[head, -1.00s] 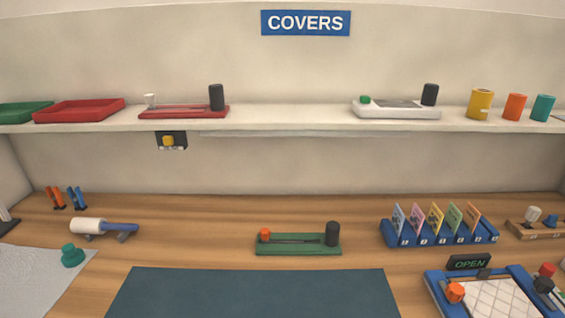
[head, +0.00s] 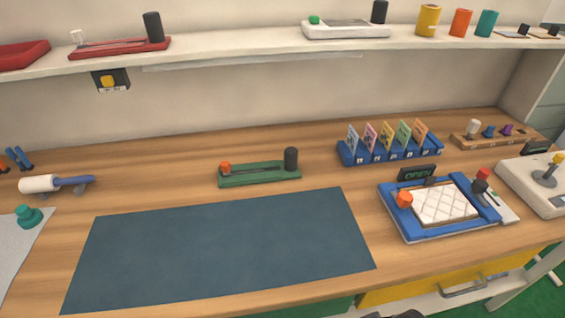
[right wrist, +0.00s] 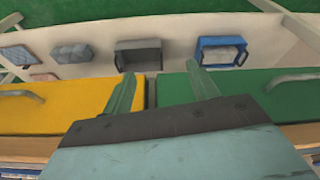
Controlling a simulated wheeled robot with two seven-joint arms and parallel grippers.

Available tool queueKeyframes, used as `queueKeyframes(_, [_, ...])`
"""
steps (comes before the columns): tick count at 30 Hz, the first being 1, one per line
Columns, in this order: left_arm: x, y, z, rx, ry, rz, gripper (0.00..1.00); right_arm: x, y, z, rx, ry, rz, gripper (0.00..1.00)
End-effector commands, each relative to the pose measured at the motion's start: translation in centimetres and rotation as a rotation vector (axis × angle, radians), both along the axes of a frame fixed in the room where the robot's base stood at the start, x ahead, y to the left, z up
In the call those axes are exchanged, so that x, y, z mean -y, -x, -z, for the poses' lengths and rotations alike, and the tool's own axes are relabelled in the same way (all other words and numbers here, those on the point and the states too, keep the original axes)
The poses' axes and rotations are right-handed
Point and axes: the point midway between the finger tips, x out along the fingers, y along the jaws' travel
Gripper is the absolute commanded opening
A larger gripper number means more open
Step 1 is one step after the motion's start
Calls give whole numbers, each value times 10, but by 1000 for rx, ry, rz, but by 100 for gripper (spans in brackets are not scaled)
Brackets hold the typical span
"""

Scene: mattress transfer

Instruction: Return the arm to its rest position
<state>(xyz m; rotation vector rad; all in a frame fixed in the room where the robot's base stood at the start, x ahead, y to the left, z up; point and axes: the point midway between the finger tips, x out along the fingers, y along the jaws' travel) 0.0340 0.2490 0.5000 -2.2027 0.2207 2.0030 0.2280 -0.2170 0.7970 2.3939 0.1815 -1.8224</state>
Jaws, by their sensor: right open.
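My right gripper (right wrist: 162,95) shows in the right wrist view with its two greenish fingers spread apart and nothing between them. Below it in that view are a yellow drawer front (right wrist: 60,108) and a green drawer front (right wrist: 240,105). My left gripper is not in view. In the head view neither gripper shows clearly over the table. A small dark shape at the bottom edge is too cut off to identify.
The wooden table (head: 190,150) holds a dark blue mat (head: 220,250), a green device (head: 260,174), a blue card rack (head: 390,150) and a blue frame with a white quilted pad (head: 445,204). A shelf (head: 220,53) runs above. A yellow drawer (head: 450,280) is below the front edge.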

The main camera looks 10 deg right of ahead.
Motion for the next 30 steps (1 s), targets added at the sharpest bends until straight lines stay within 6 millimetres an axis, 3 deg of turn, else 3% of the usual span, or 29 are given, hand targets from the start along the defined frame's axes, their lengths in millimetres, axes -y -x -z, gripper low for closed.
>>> queueKeyframes(8, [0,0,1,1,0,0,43,1,19,117,-56,4,-9,59])
queueKeyframes(12, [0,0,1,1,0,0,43,5,44,174,-84,8,-14,59])
queueKeyframes(18, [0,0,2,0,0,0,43,13,97,241,-123,12,-24,59])
queueKeyframes(24, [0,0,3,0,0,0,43,24,155,283,-157,18,-31,59])
queueKeyframes(30, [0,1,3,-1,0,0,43,31,188,298,-172,21,-36,59])
